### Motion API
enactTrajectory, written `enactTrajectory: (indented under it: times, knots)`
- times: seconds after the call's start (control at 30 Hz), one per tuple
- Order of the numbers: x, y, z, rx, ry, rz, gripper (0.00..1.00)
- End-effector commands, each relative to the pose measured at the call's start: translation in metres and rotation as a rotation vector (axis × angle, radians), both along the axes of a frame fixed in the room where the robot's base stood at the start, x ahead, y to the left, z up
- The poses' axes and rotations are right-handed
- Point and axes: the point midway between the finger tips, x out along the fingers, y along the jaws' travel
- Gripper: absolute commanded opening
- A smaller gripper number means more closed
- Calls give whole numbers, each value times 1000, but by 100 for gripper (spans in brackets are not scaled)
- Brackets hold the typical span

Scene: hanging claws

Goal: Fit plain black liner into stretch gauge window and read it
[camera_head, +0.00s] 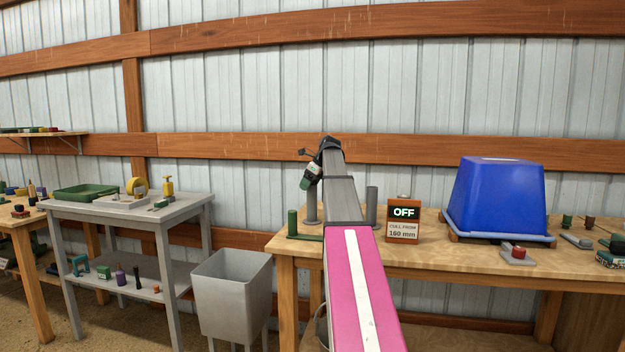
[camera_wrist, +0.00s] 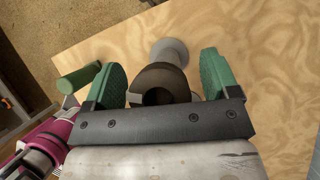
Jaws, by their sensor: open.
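My gripper (camera_head: 309,180) hangs tilted down over the left end of the wooden bench in the head view. In the wrist view its two green fingers (camera_wrist: 163,63) stand wide apart. A dark, hollow, round piece (camera_wrist: 160,80) shows between them, with space on both sides. I cannot tell whether it is the plain black liner. A grey post (camera_wrist: 170,49) stands just beyond it. An orange-framed display box (camera_head: 403,222) on the bench reads OFF and "CULL FROM 160 mm". No gauge window can be made out.
Two grey posts (camera_head: 371,205) and a green post (camera_head: 292,223) stand around my arm on the bench (camera_head: 450,262). A large blue tub (camera_head: 497,200) sits upside down to the right. A grey bin (camera_head: 232,295) and a grey side table (camera_head: 110,212) are at left.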

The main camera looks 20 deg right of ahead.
Motion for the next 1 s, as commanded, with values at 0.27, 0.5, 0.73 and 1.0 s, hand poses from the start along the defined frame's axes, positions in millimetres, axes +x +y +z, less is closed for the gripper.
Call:
enactTrajectory:
  times: [0.27,0.5,0.73,1.0]
  knots:
    - [0,0,-1,0,0,0,81]
    - [0,0,-1,0,0,0,26]
    - [0,1,-1,0,0,0,0]
    - [0,1,2,1,-1,0,0]
